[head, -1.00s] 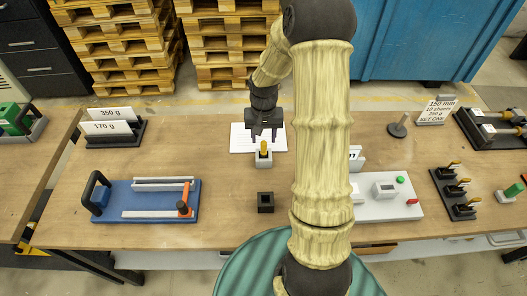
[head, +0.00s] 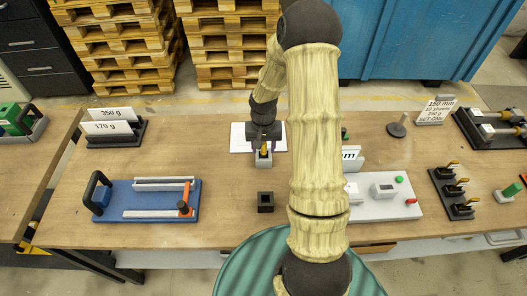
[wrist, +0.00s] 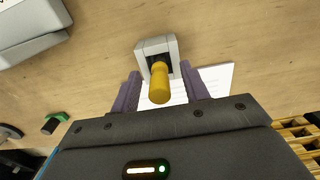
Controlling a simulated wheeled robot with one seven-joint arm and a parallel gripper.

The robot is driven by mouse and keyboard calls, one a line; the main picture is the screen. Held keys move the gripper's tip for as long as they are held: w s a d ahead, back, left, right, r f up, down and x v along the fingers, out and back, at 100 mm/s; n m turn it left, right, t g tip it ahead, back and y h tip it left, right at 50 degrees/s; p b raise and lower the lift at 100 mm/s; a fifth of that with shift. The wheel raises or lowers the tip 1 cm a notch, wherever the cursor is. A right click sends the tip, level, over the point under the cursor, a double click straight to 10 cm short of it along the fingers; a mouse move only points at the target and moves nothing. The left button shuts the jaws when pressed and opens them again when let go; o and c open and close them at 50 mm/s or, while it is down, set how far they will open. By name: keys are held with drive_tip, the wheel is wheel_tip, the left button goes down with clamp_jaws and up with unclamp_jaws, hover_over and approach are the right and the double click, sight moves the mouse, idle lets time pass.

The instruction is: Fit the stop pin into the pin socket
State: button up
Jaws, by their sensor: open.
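A yellow pin (head: 264,148), which looks like the stop pin, stands upright in a light grey block (head: 263,161) near the middle of the table. In the wrist view the yellow pin (wrist: 159,85) lies between the two purple fingers of my open gripper (wrist: 160,88), with a gap on each side. The grey block (wrist: 157,44) is just beyond the fingertips. My gripper (head: 264,148) also shows in the head view, pointing down over the pin. A small black block with a square opening (head: 265,202) stands nearer the front; I cannot tell for sure whether it is the pin socket.
A white paper sheet (head: 239,139) lies behind the grey block. A black rack of several yellow-topped pieces (head: 446,201) stands farther right. Bare table surrounds the black block.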

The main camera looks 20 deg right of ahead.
clamp_jaws()
wheel_tip(320, 180, up, 10)
drive_tip(key=shift+r, duration=0.1)
idle(0.6)
idle(0.4)
